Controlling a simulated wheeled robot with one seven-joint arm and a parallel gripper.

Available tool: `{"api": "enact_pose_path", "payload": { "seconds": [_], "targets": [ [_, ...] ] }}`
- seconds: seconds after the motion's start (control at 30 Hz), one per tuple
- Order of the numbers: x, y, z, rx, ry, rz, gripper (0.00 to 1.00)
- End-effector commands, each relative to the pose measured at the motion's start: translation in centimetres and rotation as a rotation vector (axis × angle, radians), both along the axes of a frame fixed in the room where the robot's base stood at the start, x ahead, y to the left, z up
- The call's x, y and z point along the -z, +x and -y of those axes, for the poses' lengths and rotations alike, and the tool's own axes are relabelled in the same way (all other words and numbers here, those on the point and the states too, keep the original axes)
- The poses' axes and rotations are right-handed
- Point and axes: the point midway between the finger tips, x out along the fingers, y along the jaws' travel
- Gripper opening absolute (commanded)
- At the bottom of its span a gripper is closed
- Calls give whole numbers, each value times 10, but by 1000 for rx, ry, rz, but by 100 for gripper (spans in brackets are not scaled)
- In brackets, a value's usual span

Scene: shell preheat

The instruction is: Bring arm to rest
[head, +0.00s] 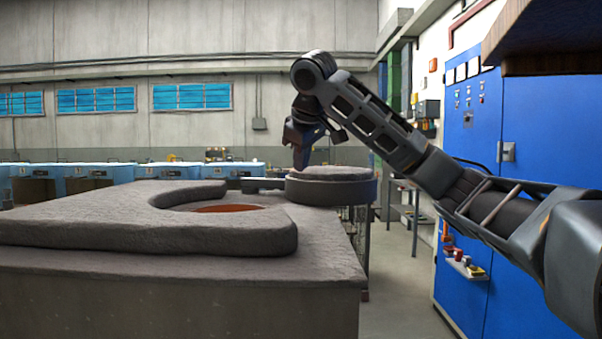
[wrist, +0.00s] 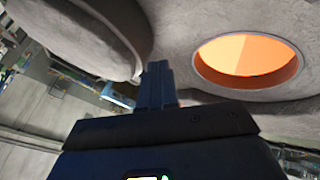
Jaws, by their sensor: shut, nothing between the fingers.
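My gripper (head: 300,160) is at the end of my raised arm in the head view, pointing down near the round grey lid (head: 332,188). In the wrist view my gripper (wrist: 157,72) shows shut fingers with nothing between them. The lid (wrist: 95,35) is at the upper left there, beside the fingers; whether they touch it I cannot tell. The furnace opening (head: 228,208) shows as a reddish hollow in the grey furnace top (head: 120,217). In the wrist view the opening (wrist: 248,58) glows orange, to the right of the fingers and uncovered.
A tall blue cabinet (head: 545,140) stands at the right, with a small shelf of items (head: 463,265) on its side. A brown overhang (head: 550,35) is at the upper right. Pale blue units (head: 110,175) line the back. Bare floor (head: 395,300) lies between furnace and cabinet.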

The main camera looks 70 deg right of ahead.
Motion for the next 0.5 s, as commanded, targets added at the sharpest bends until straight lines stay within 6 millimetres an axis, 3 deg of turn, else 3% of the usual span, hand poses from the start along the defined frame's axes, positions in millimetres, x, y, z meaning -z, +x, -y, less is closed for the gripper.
{"api": "enact_pose_path", "payload": {
  "seconds": [0.2,0.5],
  "targets": [
    [-29,-12,-17,0,-5,1,0],
    [-41,-17,-26,0,-1,0,0]
  ]
}}
